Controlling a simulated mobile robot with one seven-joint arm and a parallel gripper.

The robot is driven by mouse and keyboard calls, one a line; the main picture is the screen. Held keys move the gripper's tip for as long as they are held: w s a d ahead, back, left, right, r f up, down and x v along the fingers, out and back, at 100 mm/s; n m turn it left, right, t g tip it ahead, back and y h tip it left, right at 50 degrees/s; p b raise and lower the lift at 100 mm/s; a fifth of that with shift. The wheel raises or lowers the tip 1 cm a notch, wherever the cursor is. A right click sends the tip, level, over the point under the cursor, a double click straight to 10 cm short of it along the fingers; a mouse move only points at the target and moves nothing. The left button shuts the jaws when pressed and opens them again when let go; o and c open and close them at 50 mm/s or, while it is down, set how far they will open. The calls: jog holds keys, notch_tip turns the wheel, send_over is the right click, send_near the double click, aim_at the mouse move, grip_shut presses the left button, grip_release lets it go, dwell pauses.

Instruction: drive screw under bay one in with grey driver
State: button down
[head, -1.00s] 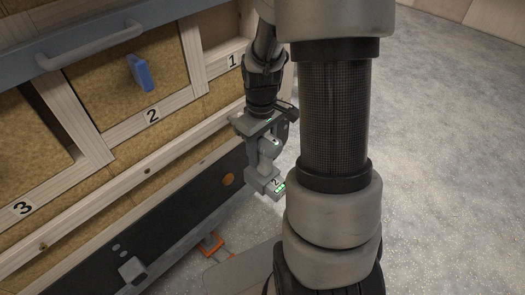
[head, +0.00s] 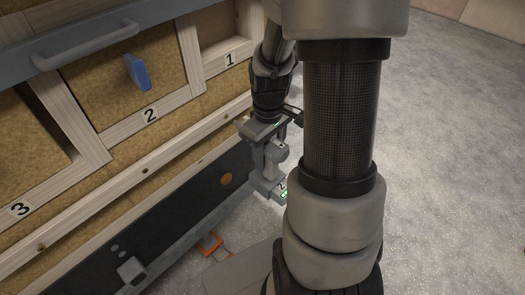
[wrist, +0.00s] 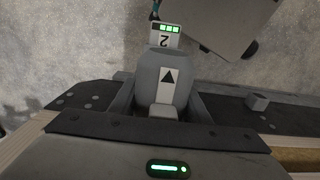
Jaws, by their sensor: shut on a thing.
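My gripper (head: 262,130) is shut on the grey driver (head: 271,160) and holds it in front of the bench face, low and to the right of the bay one label (head: 230,60). The driver's foot carries a "2" mark and green lights. In the wrist view the driver (wrist: 168,82) sits between the jaws of my gripper (wrist: 160,108), with a black arrow on its grey body. The pale wooden rail (head: 190,136) runs below the bays.
A blue object (head: 137,72) sticks out at bay two. A dark panel (head: 180,215) with an orange disc lies under the rail. The grey floor at right is clear.

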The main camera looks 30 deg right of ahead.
jog(key=s+d, duration=0.1)
jog(key=d, duration=0.7)
jog(key=shift+s, duration=0.15)
dwell(0.6)
jog(key=a+b, duration=0.1)
jog(key=a, duration=0.1)
jog(key=s+a+b, duration=0.1)
jog(key=a+b, duration=0.1)
jog(key=a, duration=0.1)
jog(key=shift+s+a+f, duration=0.1)
jog(key=shift+s+a, duration=0.25)
jog(key=shift+s, duration=0.05)
jog(key=shift+s+a, duration=0.2)
jog(key=shift+a, duration=0.3)
